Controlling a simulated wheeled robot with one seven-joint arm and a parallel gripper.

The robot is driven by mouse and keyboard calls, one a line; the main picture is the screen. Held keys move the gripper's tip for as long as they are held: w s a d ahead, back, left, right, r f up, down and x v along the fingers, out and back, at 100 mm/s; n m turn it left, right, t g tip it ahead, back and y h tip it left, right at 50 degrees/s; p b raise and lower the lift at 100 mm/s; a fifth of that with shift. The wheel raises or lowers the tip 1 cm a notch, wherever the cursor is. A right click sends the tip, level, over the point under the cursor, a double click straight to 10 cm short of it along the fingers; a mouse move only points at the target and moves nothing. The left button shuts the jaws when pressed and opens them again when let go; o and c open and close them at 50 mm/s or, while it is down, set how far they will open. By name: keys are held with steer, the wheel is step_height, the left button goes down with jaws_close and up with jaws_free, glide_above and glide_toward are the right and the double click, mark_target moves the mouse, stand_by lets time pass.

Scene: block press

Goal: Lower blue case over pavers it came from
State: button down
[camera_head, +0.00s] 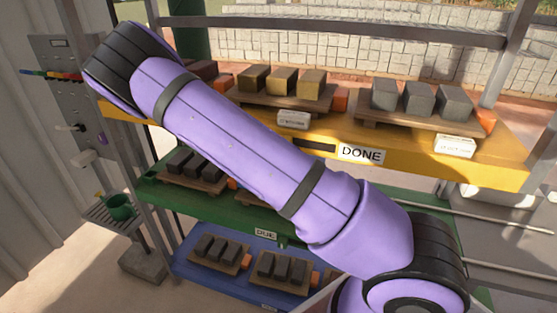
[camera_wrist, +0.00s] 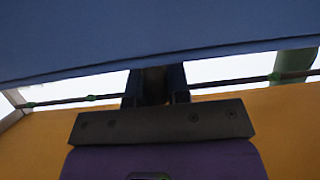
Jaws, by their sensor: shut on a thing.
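The blue case (camera_wrist: 150,35) fills the top of the wrist view as a broad blue surface with a dark lower edge. My gripper (camera_wrist: 157,88) is shut on a part of it, and its dark fingers reach up to that edge. The case and gripper do not show in the head view. On the yellow shelf stand ochre pavers (camera_head: 283,81) and grey pavers (camera_head: 420,98) on wooden boards, with reddish pavers (camera_head: 203,69) partly behind my arm. I cannot tell which pavers the case came from, nor whether any lie beneath it.
The yellow shelf (camera_head: 400,150) bears a DONE label (camera_head: 362,154). Below are a green shelf (camera_head: 165,196) and a blue shelf (camera_head: 195,275) with dark pavers on boards. Rack posts and a rear rail stand close around. My arm covers the middle of the rack.

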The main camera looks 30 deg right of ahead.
steer(key=shift+f, duration=1.5)
steer(key=shift+f, duration=0.3)
steer(key=c, duration=1)
jaws_free()
steer(key=shift+s+a, duration=0.1)
